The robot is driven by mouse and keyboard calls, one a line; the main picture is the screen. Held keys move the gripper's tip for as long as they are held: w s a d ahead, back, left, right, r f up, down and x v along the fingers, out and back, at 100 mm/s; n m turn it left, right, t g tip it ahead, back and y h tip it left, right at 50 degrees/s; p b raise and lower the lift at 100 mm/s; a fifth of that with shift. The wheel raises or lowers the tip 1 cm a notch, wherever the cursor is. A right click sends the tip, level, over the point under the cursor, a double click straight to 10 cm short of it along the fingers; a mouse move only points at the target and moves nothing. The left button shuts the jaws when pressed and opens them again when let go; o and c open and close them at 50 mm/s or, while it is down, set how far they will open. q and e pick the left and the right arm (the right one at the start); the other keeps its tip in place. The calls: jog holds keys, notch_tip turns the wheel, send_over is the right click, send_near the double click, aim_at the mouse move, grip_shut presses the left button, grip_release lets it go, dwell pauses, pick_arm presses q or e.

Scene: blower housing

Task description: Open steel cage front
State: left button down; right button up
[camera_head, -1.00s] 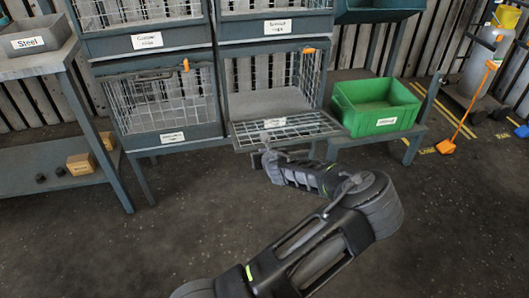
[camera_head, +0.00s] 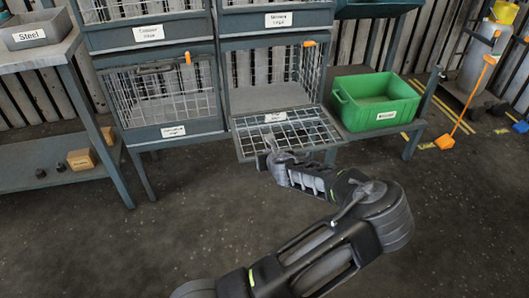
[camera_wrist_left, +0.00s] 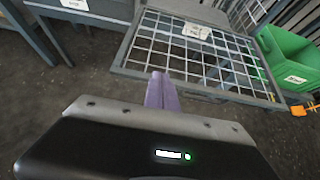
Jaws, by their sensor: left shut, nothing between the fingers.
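The steel cage front is a wire-mesh panel (camera_head: 300,133) on the lower right cage, folded down and outward, tilted slightly below level. It carries a white label (camera_head: 275,117), too small to read. The cage (camera_head: 268,97) behind it stands open and looks empty. In the left wrist view the mesh front (camera_wrist_left: 215,62) spreads ahead. My left gripper (camera_head: 275,152) is at the near edge of the front, toward its left side. Its fingers (camera_wrist_left: 158,80) are shut with nothing between them, at or just under the near rim; I cannot tell if they touch. My right gripper is not in view.
A closed cage (camera_head: 165,98) stands to the left, with more cages above. A green bin (camera_head: 375,103) sits on a low stand to the right. A bench (camera_head: 50,160) holding a Steel tray (camera_head: 38,32) is far left. The floor in front is clear.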

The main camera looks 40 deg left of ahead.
pick_arm(q)
jog(key=p+v, duration=0.1)
jog(key=v, duration=0.5)
jog(key=shift+r, duration=0.45)
jog(key=shift+d, duration=0.1)
jog(key=s+d+f+n+g+h, duration=0.3)
jog(key=s+d+f+n, duration=0.35)
jog(key=s+f, duration=0.45)
jog(key=s+d+f+n+g+h, duration=0.25)
jog(key=s+d+f+n, duration=0.55)
jog(key=f, duration=0.5)
jog(key=s+d+f+n+h, duration=0.2)
jog(key=s+d+n+h, duration=0.25)
jog(key=d, duration=0.55)
jog(key=s+d+r+n+h, duration=0.1)
jog(key=d+r+n+h, duration=0.1)
jog(key=d+n, duration=0.35)
jog(key=s+d+r+n+h, duration=0.1)
jog(key=d+r+n, duration=0.15)
jog(key=d, duration=0.65)
notch_tip(320, 180, up, 18)
jog(key=d+p, duration=0.1)
jog(key=p, duration=1.6)
jog(key=shift+d+h, duration=0.25)
jog(key=shift+h, duration=0.05)
